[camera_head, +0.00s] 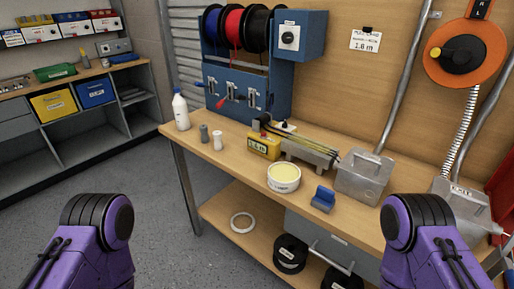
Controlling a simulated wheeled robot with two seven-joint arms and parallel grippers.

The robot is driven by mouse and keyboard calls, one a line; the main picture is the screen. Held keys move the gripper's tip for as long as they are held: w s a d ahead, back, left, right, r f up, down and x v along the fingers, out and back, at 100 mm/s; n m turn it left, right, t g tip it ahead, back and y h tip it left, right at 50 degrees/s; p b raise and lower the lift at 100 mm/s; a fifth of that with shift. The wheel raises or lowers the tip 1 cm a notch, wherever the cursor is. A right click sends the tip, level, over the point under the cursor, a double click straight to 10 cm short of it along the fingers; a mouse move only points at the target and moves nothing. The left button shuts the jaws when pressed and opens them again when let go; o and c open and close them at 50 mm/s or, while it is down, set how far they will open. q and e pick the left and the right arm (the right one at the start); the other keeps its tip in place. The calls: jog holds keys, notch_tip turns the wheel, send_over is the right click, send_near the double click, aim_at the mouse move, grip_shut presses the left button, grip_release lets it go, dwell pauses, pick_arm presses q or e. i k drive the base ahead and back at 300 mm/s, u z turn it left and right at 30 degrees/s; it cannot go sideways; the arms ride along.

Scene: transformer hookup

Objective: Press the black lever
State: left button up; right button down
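A blue wire dispenser (237,98) stands at the back left of the workbench. It carries a blue spool (213,26), a red spool (233,27) and a black spool (257,29). Three small metal mechanisms sit in a row on its front panel. A blue handle (200,85) shows at the left one and a red handle (221,103) hangs near the middle. The right mechanism (252,97) lies below the black spool; a black lever there is too small to make out. My purple arms show at the bottom left and right, away from the dispenser. Neither gripper shows.
An orange reel (465,54) hangs right. Floor is free at left.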

aim_at(239, 97)
jog(key=u, duration=1.65)
jog(key=i, duration=2.45)
jog(key=z, duration=3.45)
